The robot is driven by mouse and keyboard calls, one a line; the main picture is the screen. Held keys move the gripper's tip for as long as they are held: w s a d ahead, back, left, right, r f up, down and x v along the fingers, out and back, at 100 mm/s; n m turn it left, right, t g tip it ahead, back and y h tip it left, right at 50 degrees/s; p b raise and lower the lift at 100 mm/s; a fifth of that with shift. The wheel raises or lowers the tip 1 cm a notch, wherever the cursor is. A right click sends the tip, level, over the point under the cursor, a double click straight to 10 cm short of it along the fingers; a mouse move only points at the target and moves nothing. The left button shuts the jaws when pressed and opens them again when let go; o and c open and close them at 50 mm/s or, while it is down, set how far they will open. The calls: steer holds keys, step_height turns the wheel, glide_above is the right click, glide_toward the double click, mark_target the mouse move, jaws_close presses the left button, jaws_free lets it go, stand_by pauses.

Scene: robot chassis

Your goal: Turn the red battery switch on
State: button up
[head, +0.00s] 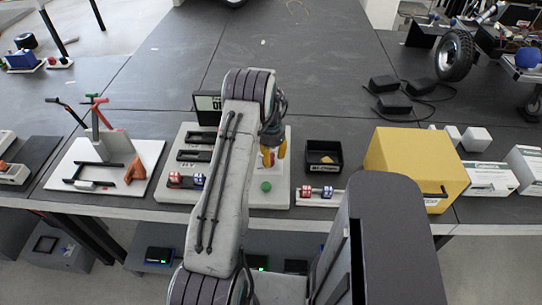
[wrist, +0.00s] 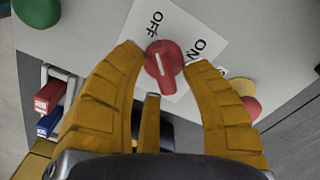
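The red battery switch (wrist: 164,66) is a round knob with a white mark, on a white label (wrist: 178,28) printed OFF and ON. Its white mark lies roughly toward the OFF side. In the wrist view my gripper (wrist: 167,57) has its yellow fingers spread, one tip on each side of the knob; I cannot tell whether they touch it. In the head view my gripper (head: 272,155) points down over the pale panel (head: 230,196). The switch is not clearly visible there, with my arm and fingers in front.
A green button (head: 265,186) is on the panel's front part. A dark display (head: 207,103) stands behind, partly covered by my arm. A black tray (head: 323,157) and a yellow box (head: 410,165) are to the right. Red and blue connectors (wrist: 49,108) show at left in the wrist view.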

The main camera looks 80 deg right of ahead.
jaws_close()
steer(key=shift+f+m+b, duration=0.1)
steer(key=shift+m+b, duration=0.2)
steer(key=shift+b, duration=0.05)
steer(key=m+b, duration=0.2)
steer(key=shift+a+f+m, duration=0.1)
steer(key=shift+a+m, duration=0.05)
steer(key=shift+m, duration=0.15)
steer(key=m+b, duration=0.1)
steer(key=m, duration=0.1)
steer(key=m+b, duration=0.2)
steer(key=m, duration=0.1)
steer(key=shift+w+a+m+b, duration=0.1)
steer(key=shift+a+m+b, duration=0.1)
steer(key=shift+m+b, duration=0.1)
steer(key=m+b, duration=0.1)
steer(key=m, duration=0.3)
steer(key=shift+w+a, duration=0.1)
steer(key=shift+w+a+m+b, duration=0.15)
steer(key=shift+m+b, duration=0.55)
steer(key=shift+m, duration=1.8)
